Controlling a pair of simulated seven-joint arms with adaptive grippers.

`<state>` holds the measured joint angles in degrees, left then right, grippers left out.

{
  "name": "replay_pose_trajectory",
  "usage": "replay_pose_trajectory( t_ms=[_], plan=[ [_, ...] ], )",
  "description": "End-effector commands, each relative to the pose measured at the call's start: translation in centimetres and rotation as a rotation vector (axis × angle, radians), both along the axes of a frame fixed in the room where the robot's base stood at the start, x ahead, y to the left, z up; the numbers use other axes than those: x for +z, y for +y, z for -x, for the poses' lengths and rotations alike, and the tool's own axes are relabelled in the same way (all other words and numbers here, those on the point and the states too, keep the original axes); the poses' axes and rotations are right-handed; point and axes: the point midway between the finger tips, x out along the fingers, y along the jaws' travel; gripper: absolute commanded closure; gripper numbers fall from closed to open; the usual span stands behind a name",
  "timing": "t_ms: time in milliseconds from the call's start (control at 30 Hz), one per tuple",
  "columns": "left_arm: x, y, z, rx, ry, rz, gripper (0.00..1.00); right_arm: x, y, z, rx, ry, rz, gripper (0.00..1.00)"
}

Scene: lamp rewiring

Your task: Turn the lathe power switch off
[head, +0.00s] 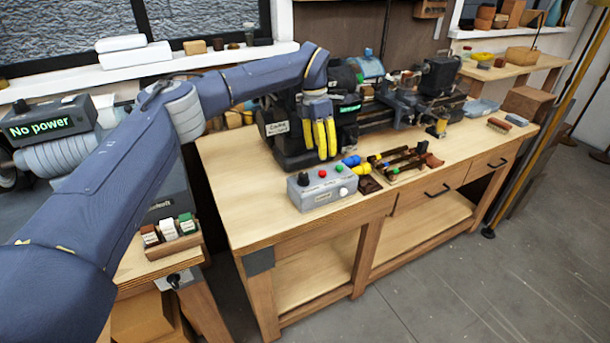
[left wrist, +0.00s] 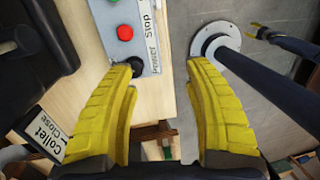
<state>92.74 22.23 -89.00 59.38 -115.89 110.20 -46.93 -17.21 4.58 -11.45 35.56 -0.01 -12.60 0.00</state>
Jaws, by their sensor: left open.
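The grey control box (head: 322,190) stands at the front left of the lathe bench. Its top has a black knob (head: 303,179), a red button and a green button in a row. In the left wrist view, the black knob (left wrist: 137,66) sits beside the word "Power", by the tip of the left-hand finger, which partly hides it; contact is unclear. My left gripper (head: 321,157) is open and empty, fingers pointing down near the box; it also shows in the left wrist view (left wrist: 165,68). The lathe (head: 400,95) stands behind. A small yellow-tipped part (left wrist: 258,32) may be my right gripper.
A "Collet Close" label (left wrist: 45,132) is near the left-hand finger. Wooden-handled tools (head: 400,160) and blue and yellow items lie right of the box. A device at left reads "No power" (head: 40,127). The bench top (head: 240,200) left of the box is clear.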

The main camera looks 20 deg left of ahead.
Motion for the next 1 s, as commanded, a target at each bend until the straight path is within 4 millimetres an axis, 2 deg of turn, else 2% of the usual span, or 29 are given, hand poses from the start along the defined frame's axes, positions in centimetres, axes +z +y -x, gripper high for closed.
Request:
replay_pose_trajectory(
  t_ms=[33, 200, 367, 567, 1000],
  plan=[
    [1.6, 1.4, -0.3, 0.007, -0.018, -0.038, 0.48, 0.0, 0.0, 0.0, 0.0, 0.0, 0.0, 0.56],
    [4.6, 4.5, -0.7, 0.026, -0.046, -0.121, 0.48, 0.0, 0.0, 0.1, 0.0, 0.001, 0.0, 0.56],
    [5.2, 5.5, -0.8, 0.034, -0.052, -0.148, 0.48, 0.0, 0.0, 0.1, 0.0, 0.001, 0.0, 0.56],
    [3.1, 5.5, -0.7, 0.032, -0.051, -0.148, 0.48, 0.0, 0.0, 0.1, 0.0, 0.001, 0.0, 0.56],
    [-4.9, 5.5, -0.7, 0.034, -0.05, -0.147, 0.48, 0.0, 0.0, 0.1, 0.0, 0.001, 0.0, 0.56]
  ],
)
